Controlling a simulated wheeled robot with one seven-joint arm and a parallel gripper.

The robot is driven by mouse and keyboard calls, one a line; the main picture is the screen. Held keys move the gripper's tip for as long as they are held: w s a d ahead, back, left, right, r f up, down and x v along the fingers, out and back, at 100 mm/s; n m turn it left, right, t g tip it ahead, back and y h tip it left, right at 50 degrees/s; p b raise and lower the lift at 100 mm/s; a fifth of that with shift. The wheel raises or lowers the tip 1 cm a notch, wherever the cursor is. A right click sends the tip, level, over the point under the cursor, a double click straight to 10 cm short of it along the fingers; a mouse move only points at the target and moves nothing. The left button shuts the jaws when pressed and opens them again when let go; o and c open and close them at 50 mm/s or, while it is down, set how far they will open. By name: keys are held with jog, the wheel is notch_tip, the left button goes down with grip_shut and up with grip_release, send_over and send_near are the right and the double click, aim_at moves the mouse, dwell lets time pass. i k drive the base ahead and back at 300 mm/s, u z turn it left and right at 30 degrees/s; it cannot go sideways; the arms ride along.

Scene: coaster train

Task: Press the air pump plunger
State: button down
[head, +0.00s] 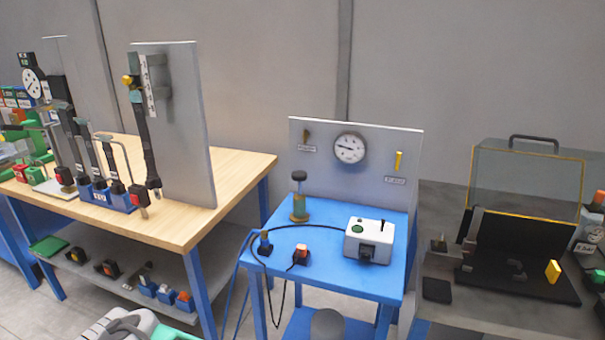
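The air pump appears to be the small upright brass-coloured cylinder (299,210) at the back left of the blue table. Its plunger (299,178) has a dark round knob on top and stands raised above the cylinder, with a gap between knob and body. Nothing touches the knob. My gripper is not visible in the head view, so its opening and its distance from the pump cannot be seen.
On the blue table (340,278) are a white box (369,241), a black cable and small connectors. A panel (380,185) with a round gauge (349,148) stands behind the pump. A wooden workbench (170,228) is left; a dark bench (480,322) with a clear-lidded case is right.

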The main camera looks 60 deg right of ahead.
aim_at(300, 176)
jog(key=k, duration=0.35)
jog(key=z, duration=0.85)
jog(key=i, duration=0.75)
jog(key=u, duration=0.85)
